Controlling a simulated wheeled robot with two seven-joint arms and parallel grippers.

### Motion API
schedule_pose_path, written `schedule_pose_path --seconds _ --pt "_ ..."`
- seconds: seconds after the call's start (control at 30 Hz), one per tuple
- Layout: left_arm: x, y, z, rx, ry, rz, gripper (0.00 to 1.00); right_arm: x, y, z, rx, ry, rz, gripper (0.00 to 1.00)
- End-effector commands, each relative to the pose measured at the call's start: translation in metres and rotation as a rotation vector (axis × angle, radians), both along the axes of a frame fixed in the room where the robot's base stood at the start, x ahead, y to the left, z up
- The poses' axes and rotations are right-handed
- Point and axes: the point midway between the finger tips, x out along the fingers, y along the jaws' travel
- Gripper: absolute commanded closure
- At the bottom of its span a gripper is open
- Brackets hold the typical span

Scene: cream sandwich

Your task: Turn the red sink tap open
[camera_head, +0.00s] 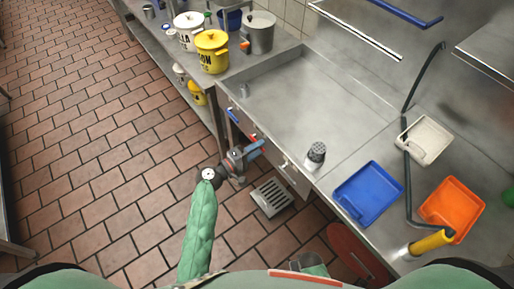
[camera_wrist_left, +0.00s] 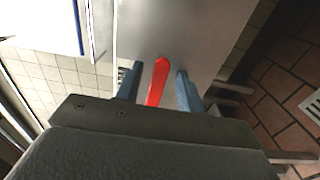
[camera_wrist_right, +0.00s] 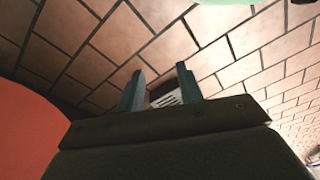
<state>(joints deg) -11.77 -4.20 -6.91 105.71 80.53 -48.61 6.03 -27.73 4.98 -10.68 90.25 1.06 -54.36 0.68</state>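The red sink tap (camera_wrist_left: 158,82) shows as a long red lever in the left wrist view. In the head view only a small red part of the tap (camera_head: 253,137) shows at the counter's front, beside my gripper. My left gripper (camera_wrist_left: 158,70) is open, its blue-grey fingers on either side of the lever with gaps visible. In the head view my left gripper (camera_head: 254,148) reaches the counter front. My right gripper (camera_wrist_right: 160,70) is open and empty, pointing toward the floor and a drain grate.
A blue tap lever (camera_head: 232,115) is left of the red one. The counter holds a shaker (camera_head: 316,155), a blue tray (camera_head: 368,194), an orange tray (camera_head: 452,207) and pots (camera_head: 211,52). A red round object (camera_head: 355,252) stands below. Floor at left is clear.

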Motion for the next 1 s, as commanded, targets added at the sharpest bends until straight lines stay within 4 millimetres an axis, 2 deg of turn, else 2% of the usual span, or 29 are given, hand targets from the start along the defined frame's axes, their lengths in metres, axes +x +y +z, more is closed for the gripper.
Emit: schedule_pose_path --seconds 0.23,0.43,0.83,1.0 --pt "0.0 0.0 0.0 0.0 0.0 0.0 0.62 0.0 0.0 -0.001 0.0 0.0 0.0 0.64" --pt "0.0 0.0 -0.001 0.001 0.001 0.0 1.0 -0.001 0.0 -0.001 0.0 0.001 0.0 0.64" --pt "0.0 -0.002 -0.003 0.008 -0.009 0.0 1.0 -0.001 0.0 -0.001 -0.001 0.006 0.0 0.64" --pt "0.0 -0.009 -0.006 0.026 -0.034 -0.001 1.0 0.004 0.007 0.025 0.009 0.008 -0.003 0.64"
